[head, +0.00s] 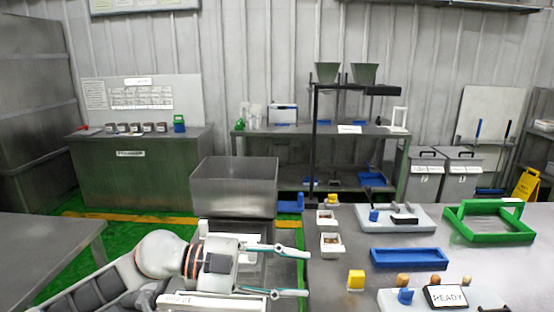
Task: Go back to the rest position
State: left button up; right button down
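My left gripper (306,271) reaches in from the lower left and points right at the near left edge of the table. Its two fingers are spread apart with nothing between them. My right gripper does not show in the head view.
The grey table (330,285) bears a yellow block (356,280), a blue tray (403,257), small white containers (331,244), a green frame (460,228) and a board with a READY sign (447,297). A metal bin (234,187) stands beyond my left arm.

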pick_arm(q)
notch_tip(320, 180, up, 5)
jog(key=n+t+h, duration=0.2)
jog(key=t+h, duration=0.2)
jog(key=w+a+r+n+t+y, duration=0.4)
jog(key=a+n+t, duration=0.35)
jog(key=t, duration=0.45)
jog(key=a+f+n+y, duration=1.1)
jog(key=a+f+y, duration=0.6)
jog(key=a+f, duration=0.15)
jog(key=s+a+f+m+g+y, duration=0.1)
jog(key=s+a+f+g+y, duration=0.1)
jog(key=s+a+f+g, duration=0.5)
jog(key=s+a+f+g+y, duration=0.15)
jog(key=s+a+f, duration=0.45)
jog(key=s+f, duration=0.65)
jog(key=d+f+n+t+h, duration=0.1)
jog(key=d+f+h, duration=0.2)
jog(key=d+f, duration=0.2)
jog(key=d+f+n+t+h, duration=0.1)
jog(key=d+f+h, duration=0.3)
jog(key=d, duration=0.7)
jog(key=shift+w+f+t, duration=0.3)
jog(key=shift+f+t, duration=0.05)
jog(key=shift+f, duration=0.85)
